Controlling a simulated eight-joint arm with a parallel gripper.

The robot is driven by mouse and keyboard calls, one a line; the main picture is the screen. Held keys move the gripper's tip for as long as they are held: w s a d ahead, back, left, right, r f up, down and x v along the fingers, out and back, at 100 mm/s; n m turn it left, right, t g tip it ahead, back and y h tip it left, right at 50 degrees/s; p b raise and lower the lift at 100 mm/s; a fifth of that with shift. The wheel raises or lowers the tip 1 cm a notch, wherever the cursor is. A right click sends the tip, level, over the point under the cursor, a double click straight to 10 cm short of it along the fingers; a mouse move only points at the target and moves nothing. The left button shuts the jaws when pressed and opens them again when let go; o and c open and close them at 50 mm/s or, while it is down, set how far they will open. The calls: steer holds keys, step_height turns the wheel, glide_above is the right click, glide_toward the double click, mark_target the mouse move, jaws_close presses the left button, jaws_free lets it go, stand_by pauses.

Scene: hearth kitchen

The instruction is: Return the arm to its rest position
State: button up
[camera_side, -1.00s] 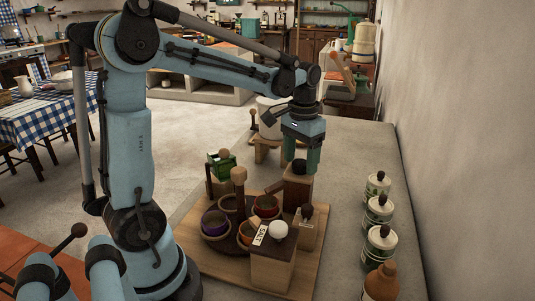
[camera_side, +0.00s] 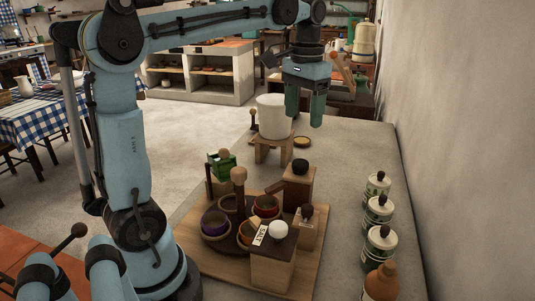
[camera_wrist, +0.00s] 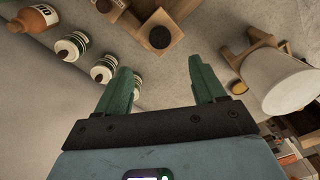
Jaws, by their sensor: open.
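My gripper (camera_side: 304,106) is raised in the air above the far part of the grey counter. Its two green fingers are apart with nothing between them, and they also show open in the wrist view (camera_wrist: 164,88). Below and nearer the camera stands a wooden block with a dark round knob (camera_side: 299,180). It is apart from the fingers. My arm reaches across from the left, with its upper link nearly level.
A white pot (camera_side: 273,117) sits on a wooden stand. Bare counter (camera_side: 345,150) lies between.

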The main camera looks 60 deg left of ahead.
steer(key=shift+d, duration=0.1)
stand_by(0.3)
steer(key=s+d+f+m+t, duration=0.2)
steer(key=s+d+f+t, duration=0.5)
steer(key=f, duration=0.4)
steer(key=s+d, duration=0.1)
steer(key=d, duration=0.1)
steer(key=shift+d+f, duration=0.2)
steer(key=shift+d, duration=0.15)
steer(key=shift+o, duration=0.3)
